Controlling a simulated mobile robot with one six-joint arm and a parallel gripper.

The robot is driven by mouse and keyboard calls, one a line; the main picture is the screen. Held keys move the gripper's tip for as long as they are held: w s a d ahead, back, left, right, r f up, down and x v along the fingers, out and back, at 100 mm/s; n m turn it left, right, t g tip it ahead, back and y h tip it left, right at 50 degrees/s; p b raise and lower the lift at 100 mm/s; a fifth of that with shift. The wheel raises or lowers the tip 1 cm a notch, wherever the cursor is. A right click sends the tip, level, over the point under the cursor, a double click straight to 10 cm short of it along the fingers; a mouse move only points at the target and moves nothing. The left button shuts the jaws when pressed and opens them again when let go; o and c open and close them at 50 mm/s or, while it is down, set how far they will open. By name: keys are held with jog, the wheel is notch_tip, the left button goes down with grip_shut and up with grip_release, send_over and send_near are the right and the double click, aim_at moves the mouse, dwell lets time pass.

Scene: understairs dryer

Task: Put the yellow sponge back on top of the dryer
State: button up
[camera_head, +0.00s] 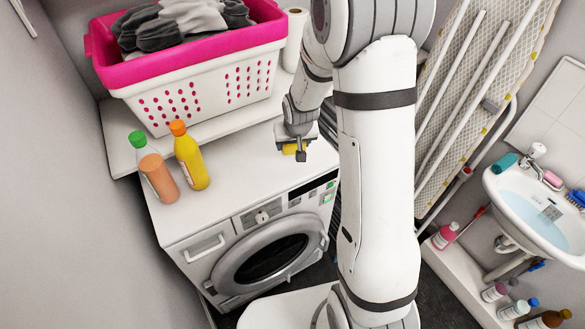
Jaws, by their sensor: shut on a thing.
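The white dryer (228,195) stands at the lower left with its round door facing front and a flat white top. My gripper (297,150) is over the right part of the dryer top, pointing down. It is shut on the yellow sponge (289,149), which shows partly between the fingers. The sponge is at or close above the dryer top; I cannot tell whether it touches. The gripper hides part of the sponge.
An orange-capped yellow bottle (191,160) and a green-capped peach bottle (158,176) stand on the dryer's left. A pink-rimmed laundry basket (200,98) sits on the shelf behind. An ironing board (470,90) and a sink (530,205) are right. The dryer top's middle is free.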

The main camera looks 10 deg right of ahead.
aim_at(292, 160)
jog(key=w+r+b, duration=0.1)
jog(key=w+b, duration=0.1)
jog(key=b, duration=0.2)
jog(key=shift+w+r+b, duration=0.2)
jog(key=shift+b, duration=0.2)
jog(key=shift+w+d+r+m+b, duration=0.1)
jog(key=shift+r+m+b, duration=0.2)
jog(key=shift+r+b, duration=0.25)
notch_tip(292, 160, down, 10)
jog(key=shift+r+p, duration=0.25)
jog(key=shift+p, duration=0.05)
jog(key=shift+f, duration=0.15)
jog(key=o, duration=1)
jog(key=shift+o, duration=0.2)
